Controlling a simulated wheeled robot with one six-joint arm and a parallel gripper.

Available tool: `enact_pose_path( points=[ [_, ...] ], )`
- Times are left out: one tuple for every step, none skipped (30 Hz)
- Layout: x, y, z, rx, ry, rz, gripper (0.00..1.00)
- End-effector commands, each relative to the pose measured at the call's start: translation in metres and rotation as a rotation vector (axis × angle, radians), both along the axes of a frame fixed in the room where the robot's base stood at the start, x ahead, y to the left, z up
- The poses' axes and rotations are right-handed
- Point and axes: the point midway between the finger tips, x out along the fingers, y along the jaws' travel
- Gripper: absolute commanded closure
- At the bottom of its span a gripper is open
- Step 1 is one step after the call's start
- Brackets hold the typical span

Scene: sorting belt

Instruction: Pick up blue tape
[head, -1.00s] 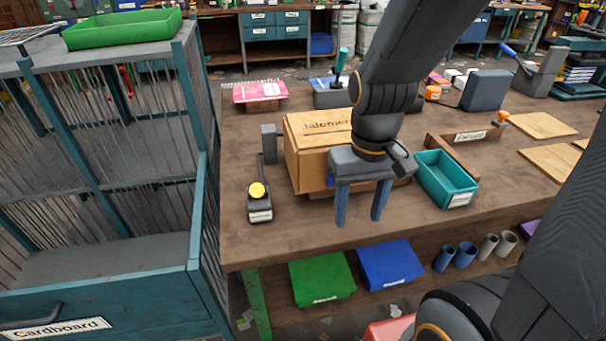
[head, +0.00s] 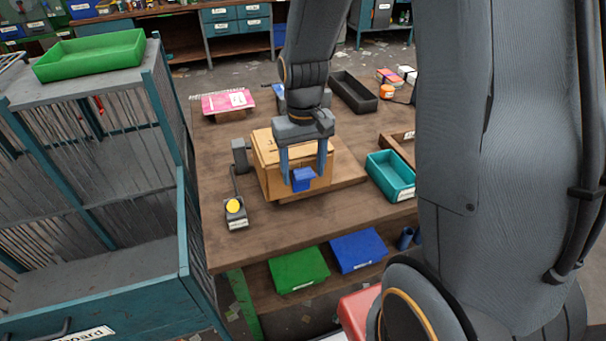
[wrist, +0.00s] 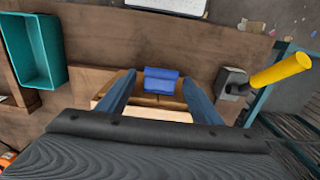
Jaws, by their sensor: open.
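My gripper (head: 304,172) is open, its two blue-grey fingers pointing down in front of the wooden box (head: 265,165). A small blue block-like piece (head: 303,180) shows between the fingertips in the head view. In the wrist view this blue piece (wrist: 161,80) lies between and just beyond the open fingers (wrist: 160,88), at the front of the box. I cannot tell for certain that it is the blue tape, nor whether a finger touches it. No other clear tape roll shows.
A teal tray (head: 391,177) is to the right. A pink notebook (head: 228,102) lies behind. Green (head: 298,270) and blue bins (head: 358,250) sit below the table edge. The front tabletop is clear.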

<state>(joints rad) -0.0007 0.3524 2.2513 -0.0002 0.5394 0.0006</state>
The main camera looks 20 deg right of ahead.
Motion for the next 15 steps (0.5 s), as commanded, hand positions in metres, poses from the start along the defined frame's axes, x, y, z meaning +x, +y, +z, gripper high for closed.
enact_pose_path(
  points=[
    [0.0,0.0,-0.003,0.0,0.0,0.0,0.41],
    [0.0,0.0,-0.005,0.0,0.0,0.0,0.41],
    [-0.001,0.0,-0.008,0.0,0.002,0.0,0.41],
    [-0.001,0.0,-0.011,0.0,0.003,0.0,0.41],
    [-0.001,0.0,-0.014,0.0,0.002,0.0,0.41],
    [-0.002,0.0,-0.019,0.0,0.004,0.0,0.41],
    [-0.002,0.0,-0.022,0.0,0.003,0.0,0.41],
    [-0.002,0.0,-0.026,0.0,0.003,0.0,0.41],
    [-0.002,0.0,-0.03,0.0,0.004,0.0,0.41],
    [-0.001,0.0,-0.034,0.0,0.002,0.0,0.41],
    [-0.001,0.0,-0.038,0.0,0.002,0.0,0.41],
    [-0.001,0.0,-0.042,0.0,0.002,0.0,0.41],
    [-0.001,0.0,-0.044,0.0,0.001,0.0,0.41],
    [-0.001,0.0,-0.047,0.0,0.001,0.0,0.41],
    [-0.001,0.0,-0.049,0.0,0.001,0.0,0.41]
  ],
)
